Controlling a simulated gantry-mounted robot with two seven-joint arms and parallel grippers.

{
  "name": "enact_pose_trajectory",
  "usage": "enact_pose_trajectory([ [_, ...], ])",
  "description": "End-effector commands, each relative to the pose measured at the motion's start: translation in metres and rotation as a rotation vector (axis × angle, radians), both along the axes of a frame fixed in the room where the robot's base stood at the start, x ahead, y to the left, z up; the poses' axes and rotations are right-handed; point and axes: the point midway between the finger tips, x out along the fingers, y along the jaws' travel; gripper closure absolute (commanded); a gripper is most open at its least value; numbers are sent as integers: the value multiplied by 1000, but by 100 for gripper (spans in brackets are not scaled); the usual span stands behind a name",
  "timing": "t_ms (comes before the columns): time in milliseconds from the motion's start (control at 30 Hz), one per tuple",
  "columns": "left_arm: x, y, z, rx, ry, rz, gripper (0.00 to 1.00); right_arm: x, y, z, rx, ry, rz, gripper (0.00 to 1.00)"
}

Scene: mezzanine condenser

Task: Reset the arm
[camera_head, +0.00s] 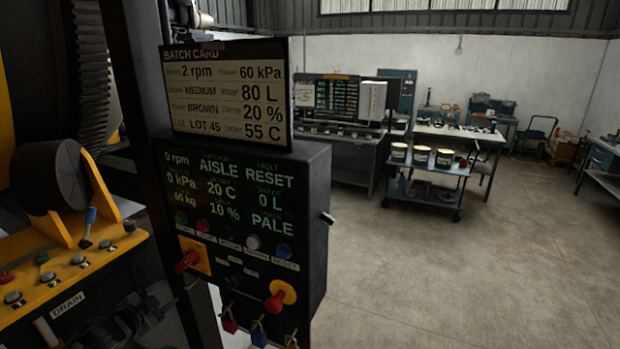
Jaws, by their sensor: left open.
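A dark control panel (262,205) stands upright at centre left. Its lit screen reads 0 rpm, AISLE, RESET, 0 kPa, 20 C, 0 L, 60 kg, 10 % and PALE. Below is a row of small buttons, including a red one (202,225), a white one (253,242) and a blue one (284,252). A red rotary handle (188,261) sits on a yellow plate, and a red knob (276,302) on a yellow disc. My left gripper (135,318) seems to be the dark shape at lower left, apart from the panel, its fingers hard to make out. My right gripper is out of view.
A batch card (228,92) is above the panel; padlocks (258,333) hang below. A yellow machine frame (75,282) with a DRAIN label and a black roller (50,175) fills the left. A blue cart (428,182) holds several tubs.

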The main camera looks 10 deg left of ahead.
Motion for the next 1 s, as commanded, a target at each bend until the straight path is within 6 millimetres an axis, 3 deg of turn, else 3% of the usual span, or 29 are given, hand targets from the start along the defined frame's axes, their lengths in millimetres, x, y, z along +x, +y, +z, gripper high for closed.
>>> enact_pose_trajectory([
  [33, -8, -7, -27, -13, 38, -6, 49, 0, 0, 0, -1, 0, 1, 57],
  [133, -28, -27, -79, -41, 108, -25, 49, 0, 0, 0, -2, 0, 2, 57],
  [267, -70, -79, -148, -97, 197, -74, 49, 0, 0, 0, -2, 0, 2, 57],
  [400, -132, -144, -206, -166, 296, -86, 49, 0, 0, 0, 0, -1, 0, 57],
  [500, -184, -188, -232, -220, 381, -58, 49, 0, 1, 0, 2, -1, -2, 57],
  [633, -251, -233, -242, -293, 494, 21, 49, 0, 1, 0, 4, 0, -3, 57],
  [800, -322, -266, -220, -393, 637, 168, 49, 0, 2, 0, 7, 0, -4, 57],
  [900, -348, -272, -196, -443, 704, 255, 49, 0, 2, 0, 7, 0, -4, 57],
  [1000, -362, -272, -168, -479, 749, 327, 49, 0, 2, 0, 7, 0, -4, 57],
])
